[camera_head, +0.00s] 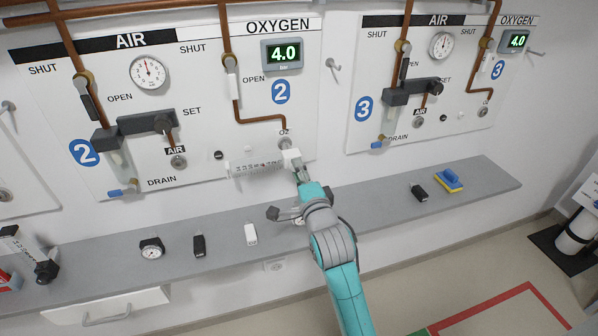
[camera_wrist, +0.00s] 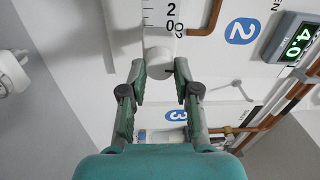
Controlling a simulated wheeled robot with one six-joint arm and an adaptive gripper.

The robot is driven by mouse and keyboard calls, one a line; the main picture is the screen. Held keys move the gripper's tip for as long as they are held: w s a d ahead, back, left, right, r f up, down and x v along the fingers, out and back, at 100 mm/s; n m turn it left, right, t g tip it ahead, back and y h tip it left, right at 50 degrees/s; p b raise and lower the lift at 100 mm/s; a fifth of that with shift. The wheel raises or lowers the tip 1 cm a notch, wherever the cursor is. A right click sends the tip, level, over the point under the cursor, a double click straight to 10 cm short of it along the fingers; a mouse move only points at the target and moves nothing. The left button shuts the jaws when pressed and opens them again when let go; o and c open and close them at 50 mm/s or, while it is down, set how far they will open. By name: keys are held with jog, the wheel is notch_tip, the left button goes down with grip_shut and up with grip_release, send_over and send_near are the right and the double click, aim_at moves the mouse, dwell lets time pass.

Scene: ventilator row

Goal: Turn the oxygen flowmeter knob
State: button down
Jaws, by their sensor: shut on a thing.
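The oxygen flowmeter (camera_head: 257,168) is a clear, scaled tube with a white block at its right end, below the OXYGEN 2 outlet on the middle panel. In the wrist view its scale tube (camera_wrist: 162,14) is at the top, with the round white knob (camera_wrist: 158,60) just below it. My gripper (camera_head: 299,172) reaches up to the block's right end. In the wrist view my gripper (camera_wrist: 160,70) has one finger on each side of the knob and is shut on it. In the head view the knob is hidden or too small to tell.
A grey shelf (camera_head: 375,207) runs below the panels, with a round gauge (camera_head: 151,249), a black item (camera_head: 199,245) and a white item (camera_head: 251,235) on it. Copper pipes (camera_head: 233,100) run down the panel. The OXYGEN 2 display (camera_head: 284,54) reads 4.0.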

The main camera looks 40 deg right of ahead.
jog(key=shift+m, duration=1.1)
jog(key=shift+f, duration=0.1)
jog(key=c, duration=0.8)
grip_release()
jog(key=shift+c, duration=0.2)
jog(key=shift+s, duration=0.1)
jog(key=v, duration=1.1)
jog(key=shift+s+a, duration=0.2)
jog(key=shift+s, duration=0.15)
